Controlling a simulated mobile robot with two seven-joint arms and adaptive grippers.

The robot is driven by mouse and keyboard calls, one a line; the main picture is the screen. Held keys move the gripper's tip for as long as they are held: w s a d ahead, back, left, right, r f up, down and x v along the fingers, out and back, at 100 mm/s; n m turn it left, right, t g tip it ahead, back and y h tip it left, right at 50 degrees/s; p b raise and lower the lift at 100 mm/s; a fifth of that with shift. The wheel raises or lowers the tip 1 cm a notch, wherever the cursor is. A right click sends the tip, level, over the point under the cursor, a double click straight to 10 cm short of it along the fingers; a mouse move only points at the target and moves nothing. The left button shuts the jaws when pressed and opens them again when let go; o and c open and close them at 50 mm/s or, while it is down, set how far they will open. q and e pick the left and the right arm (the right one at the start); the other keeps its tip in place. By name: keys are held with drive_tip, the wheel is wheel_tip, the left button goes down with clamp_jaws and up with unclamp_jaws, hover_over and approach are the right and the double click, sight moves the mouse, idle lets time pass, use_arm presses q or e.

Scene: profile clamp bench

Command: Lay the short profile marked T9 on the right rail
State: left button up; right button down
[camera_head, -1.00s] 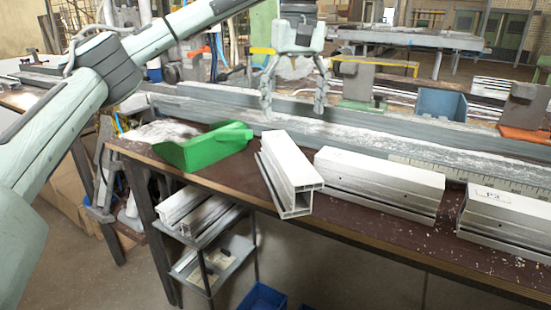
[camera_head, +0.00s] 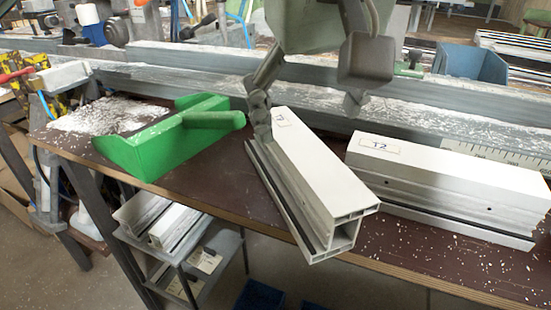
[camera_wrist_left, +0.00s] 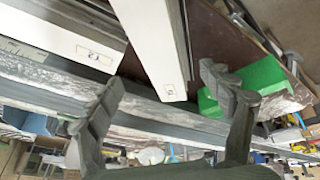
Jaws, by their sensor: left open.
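A white short profile (camera_head: 325,185) lies at an angle on the brown bench, its hollow end over the front edge. Its small label, too small to read, is at the far end; it also shows in the left wrist view (camera_wrist_left: 152,40). My left gripper (camera_head: 308,122) is open over that far end. In the left wrist view its fingers (camera_wrist_left: 162,80) stand either side of the labelled end, not closed on it. A second profile (camera_head: 450,195) marked T2 lies to the right. No T9 mark is legible. Which rail is the right one I cannot tell. My right gripper is out of view.
A green dustpan (camera_head: 165,145) lies left of the angled profile, beside white shavings (camera_head: 100,115). A long grey rail (camera_head: 185,78) runs behind, with a ruler strip (camera_head: 490,155) at right. A blue bin (camera_head: 470,65) stands behind it. A shelf below holds more profiles.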

sight(301, 148)
use_arm(q)
drive_tip(key=shift+x, duration=0.95)
drive_tip(key=x, duration=0.5)
drive_tip(key=shift+w+a, duration=0.1)
drive_tip(key=shift+a, duration=0.15)
drive_tip(key=shift+c, duration=0.5)
drive_tip(key=c, duration=1.6)
